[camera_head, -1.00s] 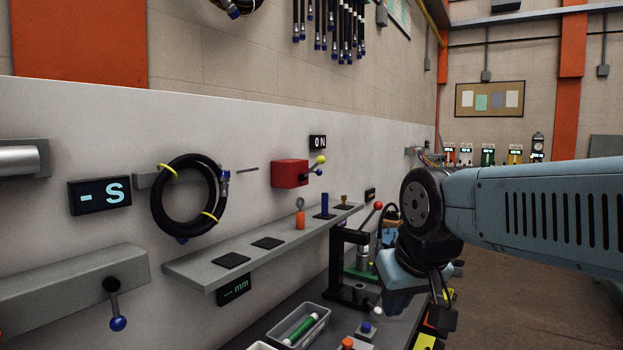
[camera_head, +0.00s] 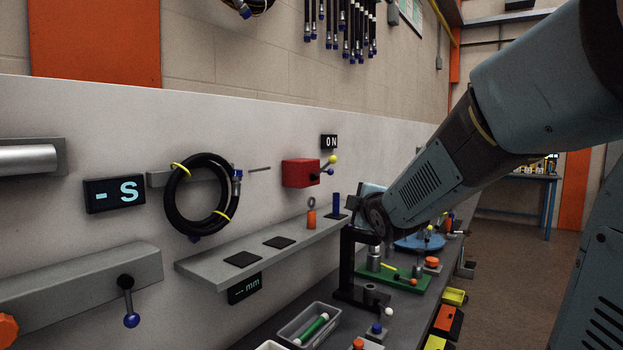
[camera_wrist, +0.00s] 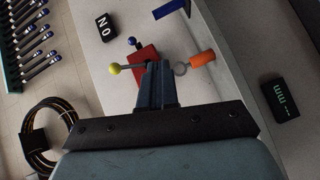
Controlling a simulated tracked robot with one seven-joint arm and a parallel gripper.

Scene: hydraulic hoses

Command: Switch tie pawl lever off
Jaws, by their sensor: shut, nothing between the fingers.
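A red box (camera_head: 300,173) is mounted on the white wall panel, with a lever carrying a yellow ball (camera_head: 332,159) and a blue ball (camera_head: 330,171).
A grey shelf (camera_head: 213,272) below the box carries an orange ringed piece (camera_head: 311,219), a blue cylinder (camera_head: 336,203) and dark pads. A black frame (camera_head: 346,262) stands on the bench under my wrist. A coiled black hose (camera_head: 172,205) hangs at left.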

